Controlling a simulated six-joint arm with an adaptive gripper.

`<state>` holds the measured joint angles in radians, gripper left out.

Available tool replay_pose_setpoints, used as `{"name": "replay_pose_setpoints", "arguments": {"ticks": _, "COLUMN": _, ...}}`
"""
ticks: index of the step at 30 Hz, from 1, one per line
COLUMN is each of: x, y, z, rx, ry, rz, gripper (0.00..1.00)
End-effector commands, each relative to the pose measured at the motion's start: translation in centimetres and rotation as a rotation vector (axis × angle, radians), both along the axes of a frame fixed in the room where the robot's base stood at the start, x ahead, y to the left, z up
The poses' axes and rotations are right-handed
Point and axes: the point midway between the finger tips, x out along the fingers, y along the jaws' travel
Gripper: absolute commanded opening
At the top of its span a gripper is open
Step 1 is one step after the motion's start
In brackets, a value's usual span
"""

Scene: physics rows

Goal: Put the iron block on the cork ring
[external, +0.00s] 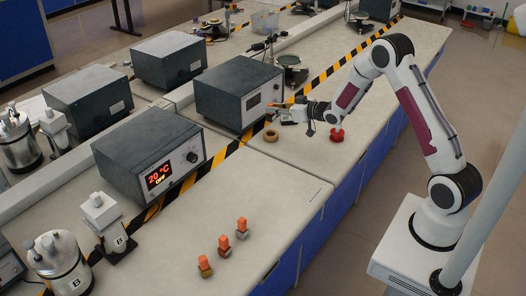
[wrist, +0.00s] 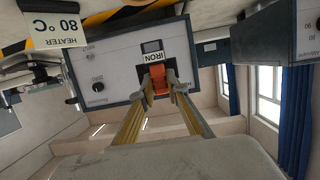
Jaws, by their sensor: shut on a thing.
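My gripper (wrist: 160,88) is shut on the orange top of the iron block (wrist: 159,80), in front of a grey box's light panel. The block's metal body is not clearly visible. In the external view my gripper (external: 288,112) is near the front of the middle grey box, above the bench. The tan cork ring (external: 271,136) lies on the bench below and left of my gripper, with nothing seen on it. It does not clearly show in the wrist view.
A red ring-like stand (external: 337,135) is right of the cork ring. The middle grey box (external: 239,92) stands behind. A heater box (external: 150,158) reads 20 °C OFF. Several orange-topped blocks (external: 223,245) stand at the front. The bench between is clear.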

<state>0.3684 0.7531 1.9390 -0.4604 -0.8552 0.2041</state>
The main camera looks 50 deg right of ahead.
Motion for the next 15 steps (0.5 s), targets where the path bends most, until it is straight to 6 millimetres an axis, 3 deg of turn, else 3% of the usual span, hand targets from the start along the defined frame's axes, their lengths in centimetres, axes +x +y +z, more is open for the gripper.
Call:
{"name": "replay_pose_setpoints", "arguments": {"ticks": 6, "x": 0.0, "y": 0.0, "z": -2.0, "rx": 0.0, "ry": -0.002, "rz": 0.0, "gripper": 0.0}}
{"name": "replay_pose_setpoints", "arguments": {"ticks": 15, "x": 0.0, "y": 0.0, "z": -2.2, "rx": -0.001, "ry": -0.003, "rz": 0.0, "gripper": 0.0}}
